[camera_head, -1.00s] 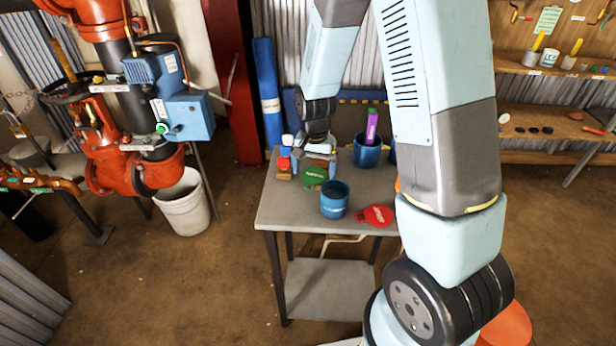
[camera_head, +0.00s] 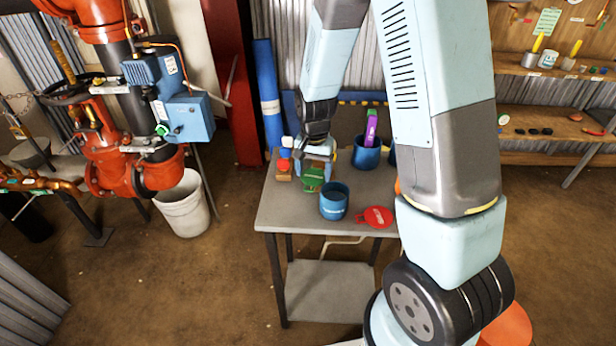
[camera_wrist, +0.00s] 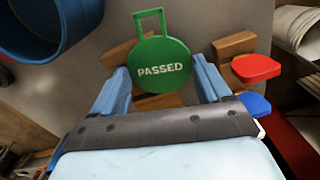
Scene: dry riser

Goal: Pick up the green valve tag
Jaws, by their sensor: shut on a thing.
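The green valve tag (camera_wrist: 160,64) is a round disc with a square loop handle and the word PASSED, seen face-on in the wrist view. My gripper (camera_wrist: 160,82) has its blue fingers on both sides of the disc and is shut on it. In the head view the tag (camera_head: 313,178) shows at the gripper (camera_head: 318,166), over the left part of the table, tilted. Whether it is clear of its wooden support (camera_wrist: 122,52) cannot be told.
The grey table (camera_head: 285,215) holds an open blue cup (camera_head: 334,203), a red tag (camera_head: 377,216) and a blue holder (camera_head: 366,154) with a purple item. A red-topped piece (camera_wrist: 255,68) and wooden block (camera_wrist: 233,47) stand close beside my gripper. The table's front left is clear.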

